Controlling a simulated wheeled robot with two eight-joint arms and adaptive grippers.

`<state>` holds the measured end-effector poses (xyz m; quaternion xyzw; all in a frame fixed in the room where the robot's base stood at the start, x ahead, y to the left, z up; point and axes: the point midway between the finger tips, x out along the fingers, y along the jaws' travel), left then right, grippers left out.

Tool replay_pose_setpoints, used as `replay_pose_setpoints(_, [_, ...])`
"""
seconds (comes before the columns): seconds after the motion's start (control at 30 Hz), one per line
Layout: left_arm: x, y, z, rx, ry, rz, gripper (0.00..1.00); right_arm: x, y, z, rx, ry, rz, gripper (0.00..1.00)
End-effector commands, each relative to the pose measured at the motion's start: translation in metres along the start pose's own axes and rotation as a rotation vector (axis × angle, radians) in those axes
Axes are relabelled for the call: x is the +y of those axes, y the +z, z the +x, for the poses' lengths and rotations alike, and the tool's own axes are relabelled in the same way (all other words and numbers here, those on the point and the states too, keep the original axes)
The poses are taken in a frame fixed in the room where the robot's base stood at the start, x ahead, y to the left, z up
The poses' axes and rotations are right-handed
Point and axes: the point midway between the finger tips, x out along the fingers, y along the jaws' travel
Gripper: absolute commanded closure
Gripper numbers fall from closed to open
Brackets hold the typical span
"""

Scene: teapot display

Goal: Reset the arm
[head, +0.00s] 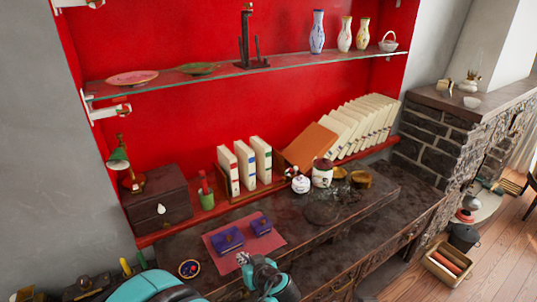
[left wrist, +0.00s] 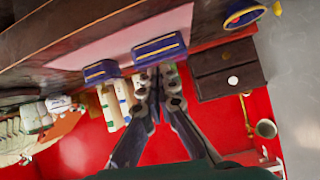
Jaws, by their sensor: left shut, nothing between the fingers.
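My left gripper (head: 243,258) is at the bottom middle of the head view, near the front edge of a pink mat (head: 218,248) on the dark desk. Its fingers are shut with nothing between them. In the left wrist view the closed fingertips (left wrist: 158,72) overlap the lower edge of a blue box (left wrist: 160,48) in the picture; I cannot tell the gap between them. Two blue boxes lie on the mat, a left one (head: 227,240) and a right one (head: 260,224). My right gripper is not in view.
Behind the mat stand a green cup (head: 206,200), upright books (head: 240,167), a small white pot (head: 300,184) and a jar (head: 322,174). A dark drawer box (head: 158,200) stands left. A glass shelf (head: 290,60) spans the red niche. The desk's right part (head: 380,225) is mostly clear.

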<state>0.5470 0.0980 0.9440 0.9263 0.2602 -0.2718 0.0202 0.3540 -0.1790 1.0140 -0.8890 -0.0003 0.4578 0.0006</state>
Motion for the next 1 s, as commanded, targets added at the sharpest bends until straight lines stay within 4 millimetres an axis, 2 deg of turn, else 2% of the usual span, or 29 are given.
replay_pose_setpoints(0.1, [-0.034,-0.010,-0.008,-0.096,0.013,0.056,1.00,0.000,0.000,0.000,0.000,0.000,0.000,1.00])
replay_pose_setpoints(0.23, [-0.071,-0.014,-0.025,-0.209,0.063,0.127,1.00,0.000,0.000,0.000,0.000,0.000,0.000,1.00])
replay_pose_setpoints(0.53, [-0.140,-0.002,-0.082,-0.368,0.252,0.231,1.00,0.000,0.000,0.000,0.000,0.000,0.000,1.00])
replay_pose_setpoints(0.7, [-0.162,0.011,-0.115,-0.387,0.364,0.260,1.00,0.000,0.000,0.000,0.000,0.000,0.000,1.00])
replay_pose_setpoints(0.8, [-0.168,0.016,-0.127,-0.381,0.411,0.270,1.00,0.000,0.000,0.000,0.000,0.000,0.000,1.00])
replay_pose_setpoints(1.0, [-0.171,0.020,-0.138,-0.371,0.450,0.279,1.00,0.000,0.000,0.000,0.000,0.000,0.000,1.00])
